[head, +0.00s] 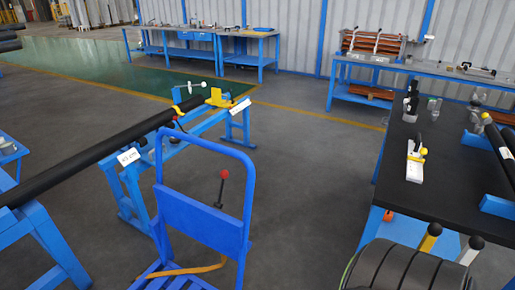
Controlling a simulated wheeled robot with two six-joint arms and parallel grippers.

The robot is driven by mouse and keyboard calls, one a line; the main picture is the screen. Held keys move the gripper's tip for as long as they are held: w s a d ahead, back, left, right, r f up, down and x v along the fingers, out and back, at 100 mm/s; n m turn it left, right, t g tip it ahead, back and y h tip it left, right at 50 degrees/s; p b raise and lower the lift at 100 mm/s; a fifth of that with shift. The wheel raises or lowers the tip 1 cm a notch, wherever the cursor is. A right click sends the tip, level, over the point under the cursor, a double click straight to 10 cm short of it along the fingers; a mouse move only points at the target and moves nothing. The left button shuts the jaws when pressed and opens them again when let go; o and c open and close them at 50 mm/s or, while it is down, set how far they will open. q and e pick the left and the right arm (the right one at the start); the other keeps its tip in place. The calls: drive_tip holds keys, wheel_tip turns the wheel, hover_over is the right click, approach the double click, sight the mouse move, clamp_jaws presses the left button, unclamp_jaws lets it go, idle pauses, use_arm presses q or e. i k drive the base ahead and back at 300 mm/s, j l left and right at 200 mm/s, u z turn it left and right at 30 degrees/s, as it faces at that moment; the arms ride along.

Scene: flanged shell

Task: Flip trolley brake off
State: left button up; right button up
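A blue trolley (203,222) stands at the bottom centre, with a tall tubular push handle and a slatted deck cut off by the lower edge. A thin dark lever with a red ball knob (224,174) stands up, slightly tilted, behind the trolley's back panel near its right post. It looks like the brake lever, but its lower end is hidden by the panel. An orange strap (190,269) lies across the deck. Neither of my grippers is in view.
A long black pipe (90,160) rests on blue stands at left, behind the trolley. A dark-topped workbench (400,190) stands at right. Below it are a ribbed dark cylinder (405,272) and two upright black-knobbed pieces. Grey floor between trolley and workbench is clear.

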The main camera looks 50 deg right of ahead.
sight(224, 174)
drive_tip(key=z, duration=1.3)
